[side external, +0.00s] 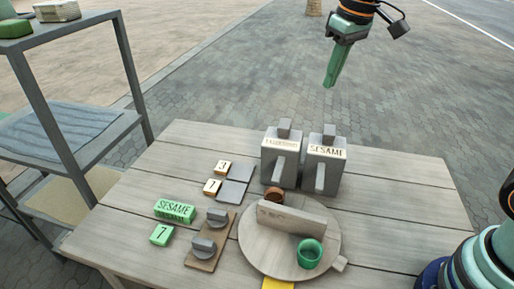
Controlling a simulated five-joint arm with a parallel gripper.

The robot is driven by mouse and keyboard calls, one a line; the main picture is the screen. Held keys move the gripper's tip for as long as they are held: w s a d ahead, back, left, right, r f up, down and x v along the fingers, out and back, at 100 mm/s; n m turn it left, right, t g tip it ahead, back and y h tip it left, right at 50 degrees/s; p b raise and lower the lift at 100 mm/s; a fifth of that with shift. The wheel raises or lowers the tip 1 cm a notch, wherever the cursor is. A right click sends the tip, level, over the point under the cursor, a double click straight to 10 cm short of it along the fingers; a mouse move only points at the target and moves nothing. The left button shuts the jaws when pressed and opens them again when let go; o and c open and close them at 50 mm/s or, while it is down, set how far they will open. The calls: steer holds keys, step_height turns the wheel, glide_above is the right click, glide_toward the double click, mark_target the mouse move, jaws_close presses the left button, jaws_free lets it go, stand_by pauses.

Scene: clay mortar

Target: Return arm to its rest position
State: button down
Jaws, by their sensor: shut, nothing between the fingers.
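My gripper (333,68) hangs above and beyond the far edge of the wooden table (400,189), at the top right of the view. Its green fingers are together and point down. Nothing is between them, and they touch nothing. Part of my arm runs out of the top of the frame.
On the table stand two grey canisters (324,165), one labelled SESAME, and a round board (331,232) with a green cup (309,253). Green blocks (175,211), small number tiles and a knob panel (204,254) lie left. A metal shelf (110,91) stands far left.

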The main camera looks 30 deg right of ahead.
steer(key=s+d+f+t, duration=0.1)
steer(key=s+f, duration=0.1)
steer(key=s, duration=0.4)
steer(key=s+d+f+m+t, duration=0.1)
steer(key=s+d+f+t, duration=0.1)
steer(key=s, duration=0.4)
steer(key=shift+d+m, duration=0.2)
steer(key=shift+m, duration=0.1)
